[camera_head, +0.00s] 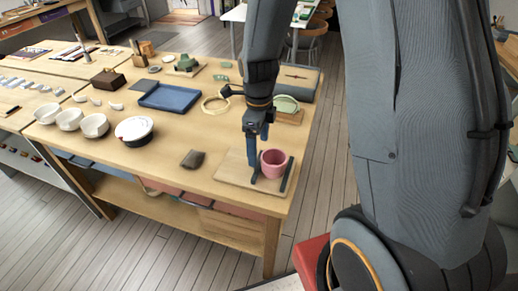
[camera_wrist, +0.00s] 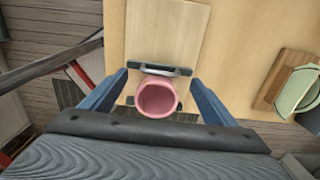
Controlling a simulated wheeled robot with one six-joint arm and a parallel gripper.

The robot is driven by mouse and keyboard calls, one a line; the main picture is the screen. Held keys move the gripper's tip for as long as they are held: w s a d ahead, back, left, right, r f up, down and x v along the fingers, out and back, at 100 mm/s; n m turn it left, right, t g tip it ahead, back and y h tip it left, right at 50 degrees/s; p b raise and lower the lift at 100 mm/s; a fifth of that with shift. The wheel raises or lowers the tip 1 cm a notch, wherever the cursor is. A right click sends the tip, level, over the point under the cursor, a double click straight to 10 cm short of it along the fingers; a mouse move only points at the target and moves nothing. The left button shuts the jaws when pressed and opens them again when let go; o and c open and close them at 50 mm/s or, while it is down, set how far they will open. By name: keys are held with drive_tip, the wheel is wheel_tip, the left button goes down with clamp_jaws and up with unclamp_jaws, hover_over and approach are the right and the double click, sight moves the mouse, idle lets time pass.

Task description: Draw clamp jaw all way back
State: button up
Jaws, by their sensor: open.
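A pale wooden clamp board (camera_head: 232,170) lies at the front right corner of the table. A pink cup (camera_head: 273,163) stands on it between two dark bars, the clamp jaws (camera_head: 288,176). In the wrist view one dark jaw (camera_wrist: 160,70) crosses just beyond the cup (camera_wrist: 157,100); a second dark strip shows partly behind the cup. I cannot tell which jaw slides. Contact cannot be told.
A green bowl (camera_head: 286,104) on a wooden block stands behind the clamp. Bare table lies between the pouch and the board.

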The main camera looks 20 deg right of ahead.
drive_tip(key=shift+f, duration=1.3)
